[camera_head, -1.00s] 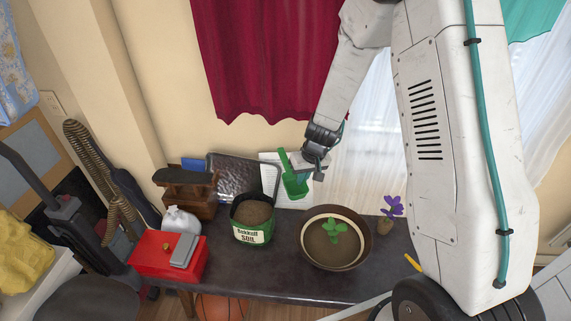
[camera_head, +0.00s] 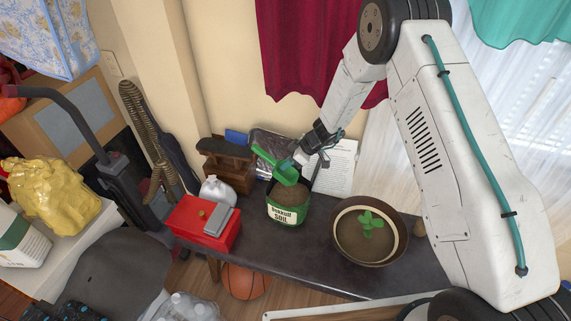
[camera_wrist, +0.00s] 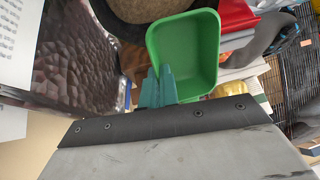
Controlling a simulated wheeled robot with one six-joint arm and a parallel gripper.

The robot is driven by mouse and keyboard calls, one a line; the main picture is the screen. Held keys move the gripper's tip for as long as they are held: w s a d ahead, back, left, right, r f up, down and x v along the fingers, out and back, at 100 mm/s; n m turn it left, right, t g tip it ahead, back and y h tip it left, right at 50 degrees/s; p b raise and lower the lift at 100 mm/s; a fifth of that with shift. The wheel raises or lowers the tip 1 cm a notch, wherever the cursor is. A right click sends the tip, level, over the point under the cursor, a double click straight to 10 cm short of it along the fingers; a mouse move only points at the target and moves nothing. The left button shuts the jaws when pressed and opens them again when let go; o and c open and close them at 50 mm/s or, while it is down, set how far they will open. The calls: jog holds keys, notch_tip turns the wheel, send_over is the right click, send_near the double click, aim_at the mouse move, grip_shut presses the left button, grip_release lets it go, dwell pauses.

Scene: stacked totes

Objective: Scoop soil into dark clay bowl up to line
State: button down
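A dark clay bowl (camera_head: 395,255) stands on the dark table and holds soil with a small green plant in it. A pale band runs inside its rim. A green soil container (camera_head: 288,214) labelled "SOIL" stands to its left, with brown soil inside. My gripper (camera_head: 300,160) is shut on a green scoop (camera_head: 284,172), just above the back of the soil container. In the wrist view the scoop (camera_wrist: 184,52) looks empty, with my gripper's teal fingers (camera_wrist: 158,88) at its near wall. The exact grip on the handle is hidden.
A red box (camera_head: 203,224) with a grey item on top and a white bag (camera_head: 217,192) stand left of the container. A wooden stand (camera_head: 228,160), a dark textured tray (camera_head: 272,143) and a printed sheet (camera_head: 338,165) are behind. The table front (camera_head: 300,262) is clear.

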jog(key=shift+w+a+f, duration=0.1)
jog(key=shift+a+f, duration=0.1)
jog(key=shift+f, duration=5.85)
jog(key=shift+r, duration=5.15)
jog(key=g+h, duration=0.2)
jog(key=h, duration=0.3)
jog(key=shift+f+m, duration=0.1)
jog(key=shift+m, duration=0.2)
